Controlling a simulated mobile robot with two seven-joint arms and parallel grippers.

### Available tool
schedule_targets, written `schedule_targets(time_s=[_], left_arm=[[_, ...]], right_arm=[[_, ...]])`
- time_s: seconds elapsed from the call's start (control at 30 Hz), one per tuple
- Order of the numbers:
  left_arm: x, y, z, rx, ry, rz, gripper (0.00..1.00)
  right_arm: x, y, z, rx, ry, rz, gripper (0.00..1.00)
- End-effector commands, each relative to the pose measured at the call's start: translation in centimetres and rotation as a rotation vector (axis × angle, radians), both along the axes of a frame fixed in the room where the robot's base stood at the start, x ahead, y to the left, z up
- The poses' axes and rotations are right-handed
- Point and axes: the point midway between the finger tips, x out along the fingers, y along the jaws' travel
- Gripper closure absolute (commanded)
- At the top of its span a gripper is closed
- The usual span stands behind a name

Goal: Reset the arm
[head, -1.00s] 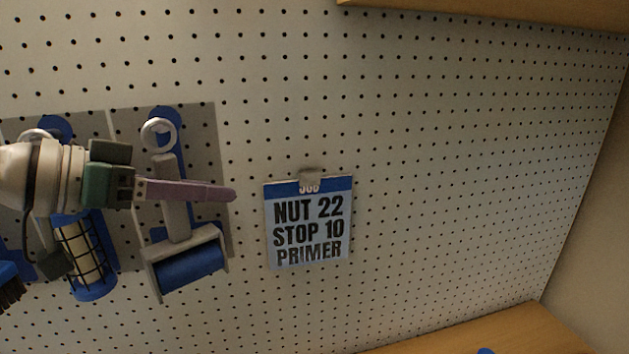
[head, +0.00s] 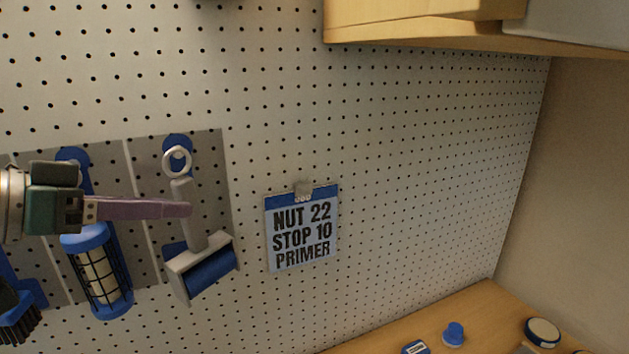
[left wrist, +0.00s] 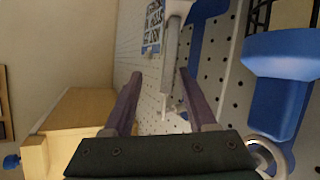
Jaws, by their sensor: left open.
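My left gripper (head: 188,209) comes in from the left in the head view, in front of the pegboard. Its purple fingers overlap there and cross in front of the handle of a paint roller (head: 208,270). In the left wrist view the two fingers of the left gripper (left wrist: 160,76) stand apart with nothing between them that they hold. Whether the fingers touch the roller cannot be told. My right gripper is in neither view.
A lantern-like blue tool (head: 98,275) and a brush (head: 18,318) hang left of the roller. A card (head: 302,230) reading "NUT 22 STOP 10 PRIMER" is clipped right of it. A wooden cabinet (head: 400,32) juts out above. A bench (head: 385,335) lies below with small items.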

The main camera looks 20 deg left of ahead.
Motion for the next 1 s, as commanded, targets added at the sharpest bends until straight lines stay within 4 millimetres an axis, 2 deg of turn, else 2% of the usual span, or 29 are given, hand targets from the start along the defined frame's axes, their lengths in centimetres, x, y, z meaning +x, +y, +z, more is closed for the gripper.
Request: schedule_targets(time_s=[0.17, 0.27, 0.37, 0.43, 0.5, 0.6, 0.77, 0.8, 0.83, 1.0], left_arm=[[-0.8, -1.2, -1.1, 0.012, 0.032, -0.027, 0.43], [-2.9, -3.7, -3.5, 0.046, 0.102, -0.086, 0.43], [-7.0, -7.7, -7.2, 0.117, 0.233, -0.169, 0.43], [-10.6, -10.1, -9.6, 0.189, 0.346, -0.204, 0.43], [-13.7, -11.3, -11.1, 0.258, 0.446, -0.197, 0.43], [-17.3, -11.5, -12.0, 0.339, 0.574, -0.133, 0.43], [-22.2, -10.2, -11.5, 0.418, 0.762, 0.062, 0.43], [-23.1, -9.7, -10.2, 0.43, 0.795, 0.107, 0.43], [-22.8, -9.6, -8.2, 0.435, 0.788, 0.099, 0.43], [-22.7, -9.5, -2.4, 0.439, 0.785, 0.094, 0.43]], right_arm=[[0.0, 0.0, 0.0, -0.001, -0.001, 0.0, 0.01], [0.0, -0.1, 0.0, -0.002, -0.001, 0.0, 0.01], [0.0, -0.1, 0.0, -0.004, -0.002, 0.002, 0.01], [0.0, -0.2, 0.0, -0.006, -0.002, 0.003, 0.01], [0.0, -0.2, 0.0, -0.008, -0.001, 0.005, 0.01], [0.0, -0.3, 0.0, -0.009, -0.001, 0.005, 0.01], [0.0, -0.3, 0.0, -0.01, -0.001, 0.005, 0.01], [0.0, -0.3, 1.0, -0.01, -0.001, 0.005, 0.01], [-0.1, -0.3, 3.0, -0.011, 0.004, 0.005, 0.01], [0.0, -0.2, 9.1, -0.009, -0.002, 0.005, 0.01]])
